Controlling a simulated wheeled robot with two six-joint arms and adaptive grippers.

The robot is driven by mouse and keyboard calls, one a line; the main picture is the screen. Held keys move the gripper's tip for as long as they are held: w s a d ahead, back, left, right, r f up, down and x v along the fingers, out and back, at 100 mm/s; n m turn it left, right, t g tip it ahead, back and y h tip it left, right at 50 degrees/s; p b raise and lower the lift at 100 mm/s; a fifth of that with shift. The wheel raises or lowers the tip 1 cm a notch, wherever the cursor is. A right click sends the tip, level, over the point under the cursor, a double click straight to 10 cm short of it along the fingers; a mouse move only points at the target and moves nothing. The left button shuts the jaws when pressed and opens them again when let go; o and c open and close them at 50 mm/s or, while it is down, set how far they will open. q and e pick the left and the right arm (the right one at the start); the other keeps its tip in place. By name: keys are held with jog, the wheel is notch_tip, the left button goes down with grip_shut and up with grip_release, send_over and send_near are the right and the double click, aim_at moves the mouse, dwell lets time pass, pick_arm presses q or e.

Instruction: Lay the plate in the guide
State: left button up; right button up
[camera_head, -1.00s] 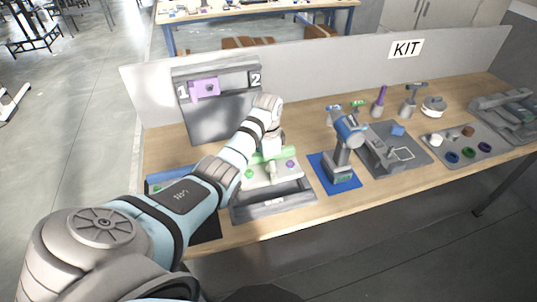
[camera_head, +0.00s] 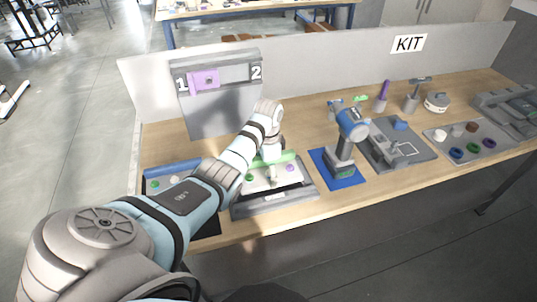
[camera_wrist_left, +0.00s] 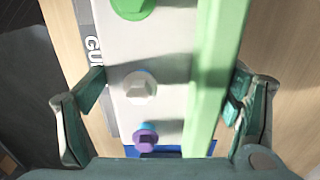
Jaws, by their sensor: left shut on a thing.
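The plate (camera_head: 262,185) is pale, with a green bar along its far side and green, white and purple bolts on top. My left gripper (camera_head: 271,158) is shut on it from above. In the left wrist view the two fingers (camera_wrist_left: 168,95) stand on either side of the plate (camera_wrist_left: 170,60). The guide (camera_head: 275,203) is a dark grey frame at the table's front edge. The plate lies over or inside this frame; I cannot tell whether it rests on the bottom. My right gripper is out of view.
A drill-like tool (camera_head: 345,150) stands on a blue mat (camera_head: 334,175) right of the guide. Farther right are a grey fixture (camera_head: 385,155) and a tray of coloured rings (camera_head: 478,152). A panel marked 1 and 2 (camera_head: 215,110) stands behind. A blue-edged station (camera_head: 170,170) lies left.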

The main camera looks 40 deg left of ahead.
pick_arm(q)
jog(key=shift+f, duration=0.2)
dwell(0.3)
jog(key=shift+f, duration=0.65)
dwell(0.4)
jog(key=shift+f, duration=0.25)
jog(key=shift+f+b, duration=0.25)
jog(key=shift+b, duration=0.05)
dwell(0.3)
jog(key=shift+f, duration=0.1)
dwell(0.8)
jog(key=o, duration=1.6)
jog(key=shift+o, duration=0.2)
jog(key=shift+f, duration=0.1)
